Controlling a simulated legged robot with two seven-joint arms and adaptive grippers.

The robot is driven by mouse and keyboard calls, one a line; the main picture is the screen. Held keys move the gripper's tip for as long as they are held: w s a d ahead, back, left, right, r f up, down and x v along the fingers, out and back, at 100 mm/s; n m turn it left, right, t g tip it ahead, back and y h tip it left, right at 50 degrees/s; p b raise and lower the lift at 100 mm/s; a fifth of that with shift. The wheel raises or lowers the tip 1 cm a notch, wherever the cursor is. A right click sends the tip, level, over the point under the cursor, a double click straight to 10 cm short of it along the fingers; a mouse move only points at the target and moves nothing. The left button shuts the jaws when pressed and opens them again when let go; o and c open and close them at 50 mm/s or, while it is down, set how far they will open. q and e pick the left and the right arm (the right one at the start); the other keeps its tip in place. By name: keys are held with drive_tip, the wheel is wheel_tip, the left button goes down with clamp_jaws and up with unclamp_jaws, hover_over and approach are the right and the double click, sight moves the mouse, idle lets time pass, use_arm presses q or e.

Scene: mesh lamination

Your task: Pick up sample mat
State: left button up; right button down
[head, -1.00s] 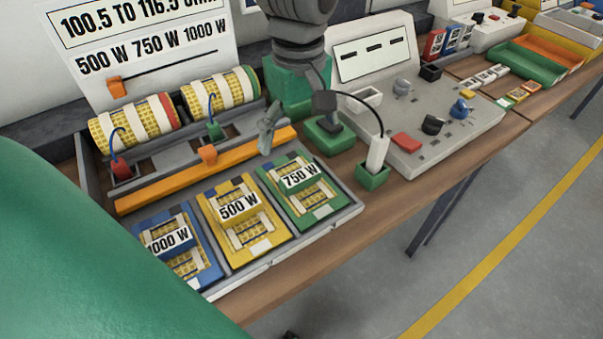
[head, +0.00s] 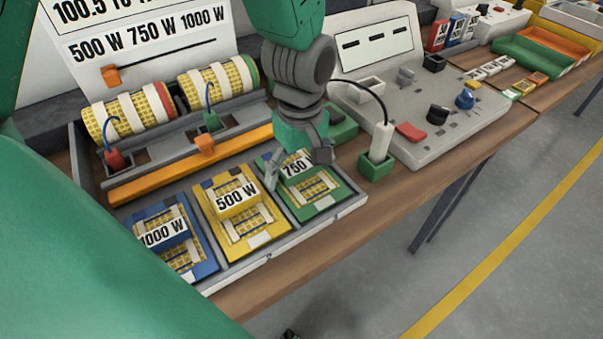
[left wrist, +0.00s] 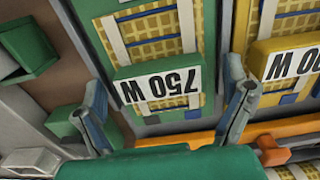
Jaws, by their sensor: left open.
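Three sample mats lie side by side in a grey tray (head: 262,259). The blue mat (head: 203,269) has a 1000 W block, the yellow mat (head: 258,240) a 500 W block (head: 236,197), and the green mat (head: 335,190) a 750 W block. My left gripper (head: 297,172) is over the green mat, pointing down, open and empty. In the left wrist view the 750 W block (left wrist: 160,84) sits between the spread fingers of my left gripper (left wrist: 166,100), apart from both. The gripper partly hides the 750 W label in the head view.
Two mesh rolls (head: 130,117) on a rack and an orange bar (head: 190,165) stand behind the mats. A grey control panel (head: 455,135) and a green holder with a white-handled tool (head: 382,142) are to the right. The tray's front side is clear.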

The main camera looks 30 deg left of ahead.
use_arm(q)
drive_tip(key=shift+c, duration=0.4)
drive_tip(key=c, duration=1.3)
drive_tip(key=shift+o, duration=0.2)
